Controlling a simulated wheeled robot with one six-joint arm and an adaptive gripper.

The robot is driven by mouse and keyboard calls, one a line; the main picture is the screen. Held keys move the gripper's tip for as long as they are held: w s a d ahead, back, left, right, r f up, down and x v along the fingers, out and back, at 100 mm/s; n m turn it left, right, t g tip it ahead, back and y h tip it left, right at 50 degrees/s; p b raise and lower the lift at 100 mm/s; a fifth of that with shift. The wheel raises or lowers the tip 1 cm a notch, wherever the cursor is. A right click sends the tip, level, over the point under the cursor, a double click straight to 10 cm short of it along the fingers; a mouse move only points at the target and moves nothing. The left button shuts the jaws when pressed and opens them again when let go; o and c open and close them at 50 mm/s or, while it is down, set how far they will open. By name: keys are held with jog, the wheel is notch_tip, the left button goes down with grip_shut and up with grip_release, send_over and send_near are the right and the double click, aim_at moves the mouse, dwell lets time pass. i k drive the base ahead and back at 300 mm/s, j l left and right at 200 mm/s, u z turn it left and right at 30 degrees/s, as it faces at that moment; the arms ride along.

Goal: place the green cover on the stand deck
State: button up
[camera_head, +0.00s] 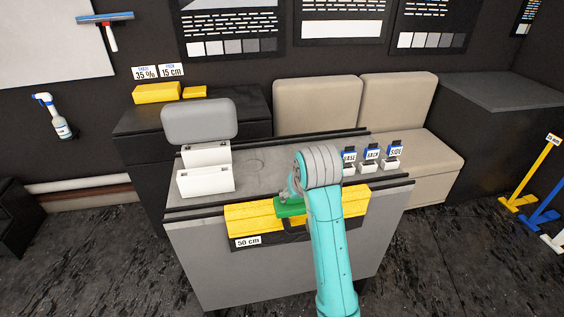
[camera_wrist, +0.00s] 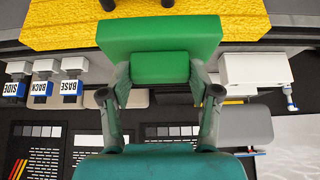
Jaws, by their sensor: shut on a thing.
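The green cover (camera_head: 287,208) is a block held by my gripper (camera_head: 290,196) near the front edge of the grey bench, by a yellow padded strip (camera_head: 252,217). In the wrist view the cover (camera_wrist: 160,48) sits between the two fingers of my gripper (camera_wrist: 160,76), which are shut on it. A white stepped stand (camera_head: 206,180) with a grey rounded top piece (camera_head: 199,119) is at the bench's left end, apart from the cover. I cannot tell which surface is the stand deck. My arm hides part of the bench's front and middle.
Small white holders with BASE, BACK and SIDE tags (camera_head: 371,158) stand at the bench's right. Dark rails run along the bench's front and back edges. The bench top (camera_head: 262,160) is clear between stand and arm. A beige seat (camera_head: 318,105) stands behind.

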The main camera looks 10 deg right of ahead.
aim_at(280, 177)
jog(key=i, duration=1.1)
